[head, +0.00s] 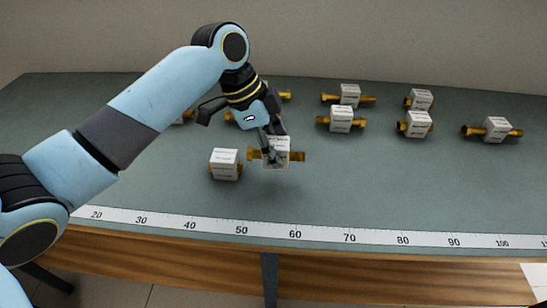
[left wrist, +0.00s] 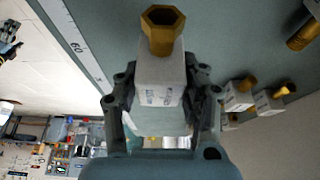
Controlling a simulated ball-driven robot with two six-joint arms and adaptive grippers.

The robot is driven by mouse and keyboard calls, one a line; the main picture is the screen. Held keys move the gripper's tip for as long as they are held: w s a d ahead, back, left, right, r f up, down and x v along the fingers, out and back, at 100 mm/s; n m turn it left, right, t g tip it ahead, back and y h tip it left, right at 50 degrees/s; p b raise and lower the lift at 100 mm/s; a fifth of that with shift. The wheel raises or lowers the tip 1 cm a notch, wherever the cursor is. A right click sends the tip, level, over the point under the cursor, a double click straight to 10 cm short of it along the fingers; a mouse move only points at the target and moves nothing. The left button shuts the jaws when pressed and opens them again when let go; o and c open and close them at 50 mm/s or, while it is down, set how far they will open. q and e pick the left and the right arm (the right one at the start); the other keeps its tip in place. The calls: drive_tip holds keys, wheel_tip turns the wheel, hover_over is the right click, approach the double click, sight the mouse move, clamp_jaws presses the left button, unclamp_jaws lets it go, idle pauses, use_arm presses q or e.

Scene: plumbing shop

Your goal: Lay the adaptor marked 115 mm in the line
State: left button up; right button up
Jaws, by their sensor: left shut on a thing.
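My left gripper (head: 268,148) is shut on an adaptor (head: 297,157), a white labelled block with brass ends sticking out. A shadow on the table below suggests it is held above the surface. In the left wrist view the held adaptor (left wrist: 160,68) sits between both fingers of the gripper (left wrist: 150,92), its hexagonal brass end showing. The print on its label is too small to read. Another adaptor (head: 224,164) rests on the table just left of the held one, with a little brass showing at its right. My right gripper is in neither view.
Several similar adaptors stand farther back, including ones at the middle (head: 341,119) and the right (head: 496,128); my arm partly hides others. A measuring strip (head: 350,238) runs along the front edge. The green tabletop (head: 400,190) is clear at front right.

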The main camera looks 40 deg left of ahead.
use_arm(q)
drive_tip(key=shift+s+a+f, duration=0.15)
drive_tip(key=shift+f, duration=0.15)
wheel_tip(320, 180, down, 3)
drive_tip(key=shift+f, duration=0.35)
drive_tip(key=o, duration=1.3)
drive_tip(key=shift+f, duration=0.1)
drive_tip(key=shift+c, duration=0.2)
drive_tip(key=v, duration=1.2)
